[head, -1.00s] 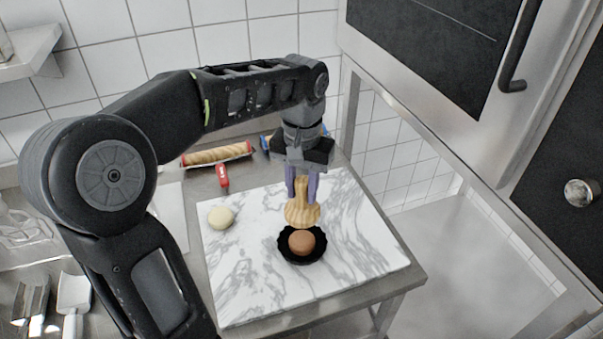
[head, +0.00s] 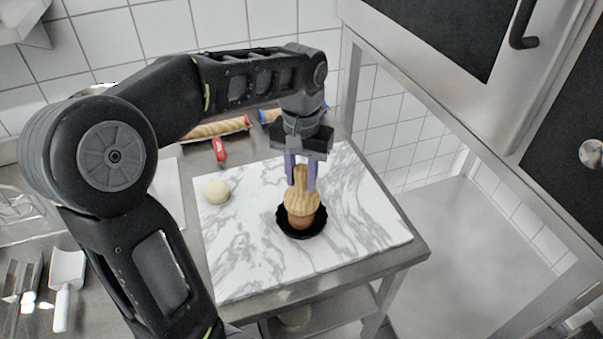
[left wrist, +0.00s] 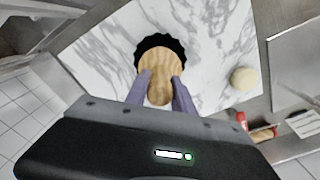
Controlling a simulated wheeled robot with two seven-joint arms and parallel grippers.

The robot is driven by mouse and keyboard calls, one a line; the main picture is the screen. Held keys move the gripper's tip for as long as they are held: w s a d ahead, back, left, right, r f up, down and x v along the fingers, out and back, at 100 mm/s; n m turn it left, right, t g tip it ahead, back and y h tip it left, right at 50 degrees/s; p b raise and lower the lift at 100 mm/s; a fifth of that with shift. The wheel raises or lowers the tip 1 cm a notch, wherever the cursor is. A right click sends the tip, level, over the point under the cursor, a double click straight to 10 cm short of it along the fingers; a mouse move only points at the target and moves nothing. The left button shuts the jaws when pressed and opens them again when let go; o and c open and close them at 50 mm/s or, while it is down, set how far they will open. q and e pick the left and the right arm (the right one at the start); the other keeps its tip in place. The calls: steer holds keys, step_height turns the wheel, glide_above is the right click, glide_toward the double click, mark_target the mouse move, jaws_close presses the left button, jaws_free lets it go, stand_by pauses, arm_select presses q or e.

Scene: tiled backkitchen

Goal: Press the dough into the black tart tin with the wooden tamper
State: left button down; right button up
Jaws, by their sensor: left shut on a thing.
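My left gripper (head: 301,182) is shut on the wooden tamper (head: 301,202), holding it upright with its wide end down. The tamper's wide end is over the brown dough (head: 300,222) and appears to touch its top. The dough sits in the black fluted tart tin (head: 318,224) on the marble slab. In the left wrist view the tamper (left wrist: 158,66) is between the fingers (left wrist: 160,86), and the tin's dark rim (left wrist: 160,40) shows behind it; the dough is hidden there. My right gripper is not in view.
A pale dough ball (head: 216,191) lies at the left of the marble slab (head: 262,267). Rolling pins, one with red ends (head: 218,128), lie behind the slab near a red-handled tool (head: 219,152). The slab's right side is clear.

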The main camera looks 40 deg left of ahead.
mark_target(302, 167)
arm_select(q)
steer(key=shift+f+b, duration=0.55)
steer(key=shift+f, duration=0.6)
steer(key=shift+f+b, duration=1)
steer(key=shift+f, duration=0.75)
stand_by(3.4)
stand_by(0.8)
steer(key=shift+r+p, duration=3.7)
steer(key=shift+r, duration=0.85)
